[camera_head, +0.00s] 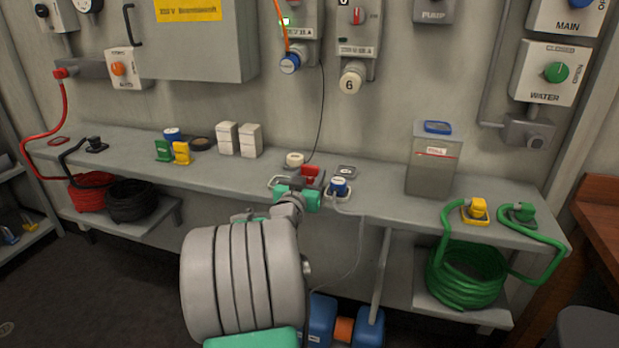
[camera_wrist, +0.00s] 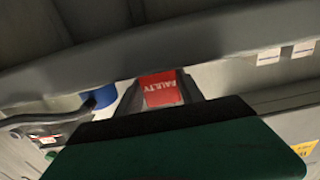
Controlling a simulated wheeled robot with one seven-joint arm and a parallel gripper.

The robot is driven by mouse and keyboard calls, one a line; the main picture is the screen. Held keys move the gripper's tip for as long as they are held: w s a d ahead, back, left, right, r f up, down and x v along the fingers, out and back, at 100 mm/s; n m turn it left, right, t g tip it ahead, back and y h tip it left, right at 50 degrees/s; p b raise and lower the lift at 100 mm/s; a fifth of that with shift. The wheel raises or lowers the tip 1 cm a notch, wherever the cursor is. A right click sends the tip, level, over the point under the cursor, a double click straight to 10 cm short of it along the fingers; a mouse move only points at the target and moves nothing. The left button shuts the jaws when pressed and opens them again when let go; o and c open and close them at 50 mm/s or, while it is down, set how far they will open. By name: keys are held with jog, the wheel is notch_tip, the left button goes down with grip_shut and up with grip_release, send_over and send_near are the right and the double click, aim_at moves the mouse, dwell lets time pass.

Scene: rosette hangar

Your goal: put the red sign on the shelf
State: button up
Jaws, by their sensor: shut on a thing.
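The red sign (camera_head: 310,172) shows in the head view just beyond my gripper (camera_head: 302,185), above the long grey shelf (camera_head: 385,198). The gripper is shut on the sign. Part of the sign is hidden by the fingers. I cannot tell whether the sign touches the shelf.
A white round knob (camera_head: 294,159) and a blue-topped plug (camera_head: 339,187) with a cable are close by. Bare shelf lies between plug and clear box. Wall switch boxes hang above.

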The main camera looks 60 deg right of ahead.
jog(key=shift+f, duration=0.15)
jog(key=o, duration=1.3)
jog(key=shift+o, duration=0.2)
